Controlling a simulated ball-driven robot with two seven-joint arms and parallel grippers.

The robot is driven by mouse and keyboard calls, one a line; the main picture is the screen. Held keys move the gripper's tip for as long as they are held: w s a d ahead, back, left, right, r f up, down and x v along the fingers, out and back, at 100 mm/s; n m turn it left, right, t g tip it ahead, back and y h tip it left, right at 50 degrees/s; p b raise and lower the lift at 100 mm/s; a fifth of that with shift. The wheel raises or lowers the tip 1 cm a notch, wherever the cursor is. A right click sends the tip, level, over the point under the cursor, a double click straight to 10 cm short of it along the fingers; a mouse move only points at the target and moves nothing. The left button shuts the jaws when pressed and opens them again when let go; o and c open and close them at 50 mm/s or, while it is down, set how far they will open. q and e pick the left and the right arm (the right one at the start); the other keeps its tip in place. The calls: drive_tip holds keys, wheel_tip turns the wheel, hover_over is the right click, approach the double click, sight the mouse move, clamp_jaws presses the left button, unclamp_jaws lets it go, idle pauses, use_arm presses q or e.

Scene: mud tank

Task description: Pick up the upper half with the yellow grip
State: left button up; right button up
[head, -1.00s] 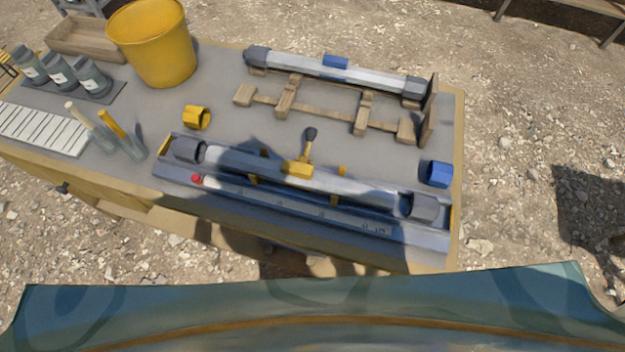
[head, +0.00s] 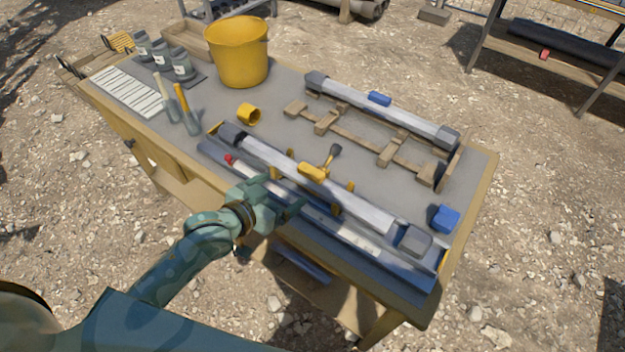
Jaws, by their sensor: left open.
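The upper half with the yellow grip is a long pale grey tube (head: 350,204) with dark end caps. My left gripper (head: 284,197) is open and empty at the trough's near edge, to the left of and nearer than the yellow grip. It hides part of the trough. I cannot see whether it touches the trough. My right gripper is not in view.
A similar tube with a blue grip (head: 379,99) rests on a wooden rack (head: 362,138) behind.

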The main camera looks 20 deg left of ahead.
sight(311, 170)
use_arm(q)
drive_tip(key=b+x, duration=0.1)
drive_tip(key=x, duration=0.3)
drive_tip(key=shift+w+d+f, duration=0.15)
drive_tip(key=shift+w, duration=0.2)
drive_tip(key=x, duration=0.1)
drive_tip(key=b+x, duration=0.1)
drive_tip(key=x, duration=0.3)
drive_tip(key=shift+d+r, duration=0.2)
drive_tip(key=shift+r, duration=0.2)
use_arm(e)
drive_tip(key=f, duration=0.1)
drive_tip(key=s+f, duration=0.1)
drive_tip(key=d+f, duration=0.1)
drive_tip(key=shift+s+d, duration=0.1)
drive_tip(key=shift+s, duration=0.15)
use_arm(q)
drive_tip(key=c, duration=1.4)
